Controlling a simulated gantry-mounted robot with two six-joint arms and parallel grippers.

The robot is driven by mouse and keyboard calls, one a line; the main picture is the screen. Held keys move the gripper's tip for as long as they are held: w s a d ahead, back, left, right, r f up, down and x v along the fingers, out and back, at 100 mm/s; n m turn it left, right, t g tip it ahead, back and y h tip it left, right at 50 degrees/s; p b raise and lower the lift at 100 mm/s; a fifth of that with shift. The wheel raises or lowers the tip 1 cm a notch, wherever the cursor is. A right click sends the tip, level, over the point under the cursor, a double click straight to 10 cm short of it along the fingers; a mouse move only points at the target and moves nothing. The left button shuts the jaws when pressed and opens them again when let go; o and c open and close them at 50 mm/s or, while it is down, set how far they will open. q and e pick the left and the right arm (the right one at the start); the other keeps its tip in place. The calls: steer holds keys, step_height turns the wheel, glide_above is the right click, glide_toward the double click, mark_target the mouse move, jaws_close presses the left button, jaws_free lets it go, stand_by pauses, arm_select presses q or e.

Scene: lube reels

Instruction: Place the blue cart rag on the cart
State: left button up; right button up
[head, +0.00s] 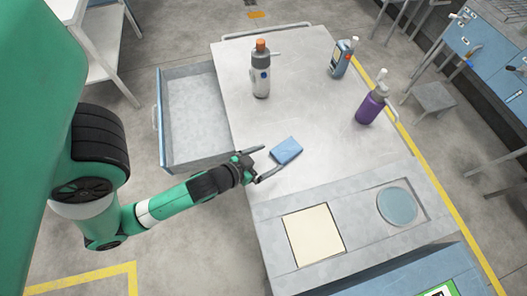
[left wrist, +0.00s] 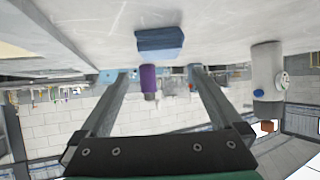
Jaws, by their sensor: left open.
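The blue cart rag (head: 286,151) is a small folded block lying on the grey top of the cart (head: 300,85), near its middle. My left gripper (head: 262,163) is open, just left of the rag in the head view, with its fingers pointing toward it and nothing between them. In the left wrist view the rag (left wrist: 160,42) shows beyond the two spread fingertips (left wrist: 160,70), apart from them; that picture is upside down. My right gripper is in neither view.
A white bottle with an orange cap (head: 261,70), a blue-grey container (head: 342,58) and a purple bottle (head: 371,104) stand on the cart. An open drawer (head: 197,112) sticks out at its left. A cream square (head: 314,234) and a round blue disc (head: 397,206) lie at the front.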

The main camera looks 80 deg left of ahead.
arm_select(q)
steer(key=shift+v, duration=0.9)
steer(key=w+d+r+m+t+h, duration=0.15)
steer(key=w+r+t, duration=0.25)
steer(key=w+r, duration=0.75)
steer(key=w+d+r+m+t, duration=0.1)
steer(key=w+d+r+t, duration=0.25)
steer(key=w+r, duration=0.8)
steer(key=s+d+r+m+t+h, duration=0.1)
steer(key=s+d+r+t+h, duration=0.1)
steer(key=r, duration=1)
steer(key=s+d+r+m+t+h, duration=0.2)
steer(key=d+r+t, duration=0.1)
steer(key=r, duration=0.9)
steer(key=s+d+r+m+t+h, duration=0.1)
steer(key=s+d+r+t+h, duration=0.1)
steer(key=r, duration=1)
steer(key=shift+s+d+t, duration=0.55)
steer(key=shift+d+t, duration=0.3)
steer(key=shift+t, duration=0.3)
steer(key=shift+r+h, duration=0.1)
steer(key=shift+h, duration=0.15)
